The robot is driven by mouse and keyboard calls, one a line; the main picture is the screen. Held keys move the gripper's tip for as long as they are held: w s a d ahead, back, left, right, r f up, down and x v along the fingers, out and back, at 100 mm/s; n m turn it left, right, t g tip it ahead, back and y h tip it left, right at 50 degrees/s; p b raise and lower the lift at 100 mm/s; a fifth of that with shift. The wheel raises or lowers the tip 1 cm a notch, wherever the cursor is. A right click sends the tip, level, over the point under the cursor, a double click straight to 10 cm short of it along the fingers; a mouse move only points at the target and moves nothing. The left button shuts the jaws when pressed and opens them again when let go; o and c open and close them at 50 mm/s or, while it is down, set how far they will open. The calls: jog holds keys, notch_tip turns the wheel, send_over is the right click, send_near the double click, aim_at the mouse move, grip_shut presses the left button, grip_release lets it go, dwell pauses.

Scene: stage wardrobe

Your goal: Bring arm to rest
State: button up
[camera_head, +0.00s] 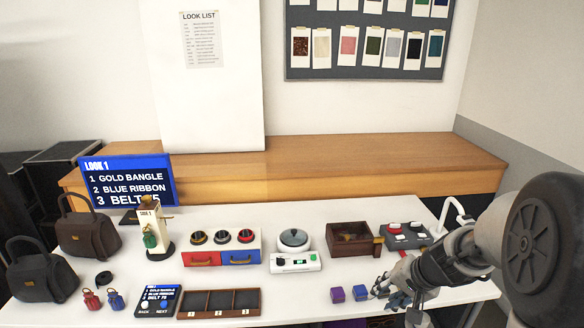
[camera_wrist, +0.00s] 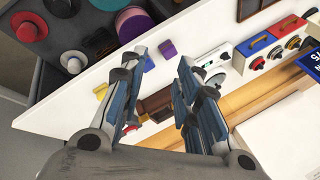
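My gripper (camera_head: 390,292) is over the front right of the white table in the head view, beside a blue cube (camera_head: 360,292) and a purple cube (camera_head: 337,295). In the wrist view my gripper (camera_wrist: 158,72) has its two fingers spread apart, with nothing held between them. The purple cube (camera_wrist: 168,48) shows past the gap, apart from the fingers. My arm reaches in from the right edge of the head view.
The white table (camera_head: 300,303) carries a wooden box (camera_head: 350,240), a scale (camera_head: 294,262), red and blue drawers (camera_head: 220,257), a three-slot tray (camera_head: 218,303), a button box (camera_head: 405,236) and handbags (camera_head: 88,235). Hats (camera_wrist: 73,62) sit on a dark surface beyond the table edge.

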jog(key=s+a+r+n, duration=0.2)
jog(key=s+a+r, duration=0.4)
jog(key=r, duration=0.1)
jog(key=s+a+r+n+h, duration=0.1)
jog(key=s+r+n, duration=0.1)
jog(key=s, duration=0.8)
jog(key=s+a+r+n+h, duration=0.1)
jog(key=s+r, duration=0.3)
jog(key=s, duration=0.7)
jog(key=shift+a+r+n+h, duration=0.25)
jog(key=shift+a+n+h, duration=0.2)
jog(key=shift+n, duration=0.45)
